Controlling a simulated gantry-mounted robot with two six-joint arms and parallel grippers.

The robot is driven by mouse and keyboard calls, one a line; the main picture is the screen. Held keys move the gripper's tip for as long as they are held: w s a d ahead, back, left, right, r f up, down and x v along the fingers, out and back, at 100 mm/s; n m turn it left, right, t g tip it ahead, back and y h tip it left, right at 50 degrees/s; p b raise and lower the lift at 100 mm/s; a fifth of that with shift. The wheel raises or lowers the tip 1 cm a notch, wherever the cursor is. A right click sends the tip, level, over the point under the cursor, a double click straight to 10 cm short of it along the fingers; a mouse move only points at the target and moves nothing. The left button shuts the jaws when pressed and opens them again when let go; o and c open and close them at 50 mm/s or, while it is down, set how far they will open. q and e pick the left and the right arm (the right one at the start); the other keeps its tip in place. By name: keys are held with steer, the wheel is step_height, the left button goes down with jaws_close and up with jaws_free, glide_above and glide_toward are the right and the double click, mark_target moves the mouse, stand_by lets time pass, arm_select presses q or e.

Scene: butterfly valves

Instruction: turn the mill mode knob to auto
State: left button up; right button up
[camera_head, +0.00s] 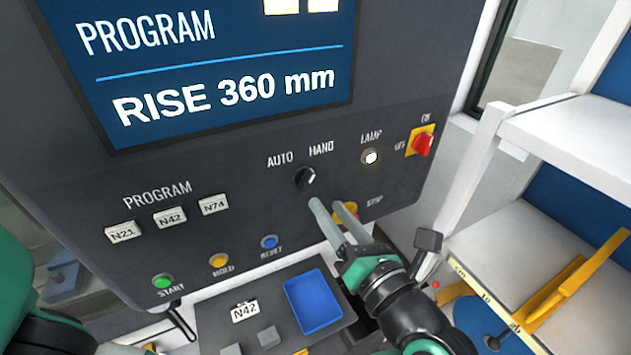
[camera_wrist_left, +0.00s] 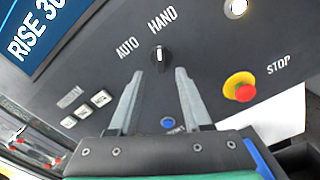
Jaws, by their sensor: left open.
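The mode knob (camera_head: 305,179) is black and round with a white pointer mark, on the dark panel under the labels AUTO and HAND. Its mark appears to point toward the HAND side. In the left wrist view the knob (camera_wrist_left: 160,57) lies ahead, beyond and between the fingertips. My left gripper (camera_head: 328,206) is open and empty, its grey fingers just below the knob and apart from it. In the left wrist view the gripper (camera_wrist_left: 158,76) shows both fingers spread. My right gripper is not in view.
A red and yellow stop button (camera_wrist_left: 240,87) sits right of the knob, partly behind the fingers in the head view. A lit lamp (camera_head: 371,157) and a red switch (camera_head: 422,143) are farther right. Program keys (camera_head: 170,218) and coloured buttons lie left and below. A blue tray (camera_head: 314,302) stands below.

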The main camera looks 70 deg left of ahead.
mark_target(310, 182)
arm_select(q)
steer(key=a, duration=0.2)
steer(key=a+p, duration=0.1)
steer(key=a, duration=0.4)
steer(key=shift+s, duration=0.25)
jaws_close()
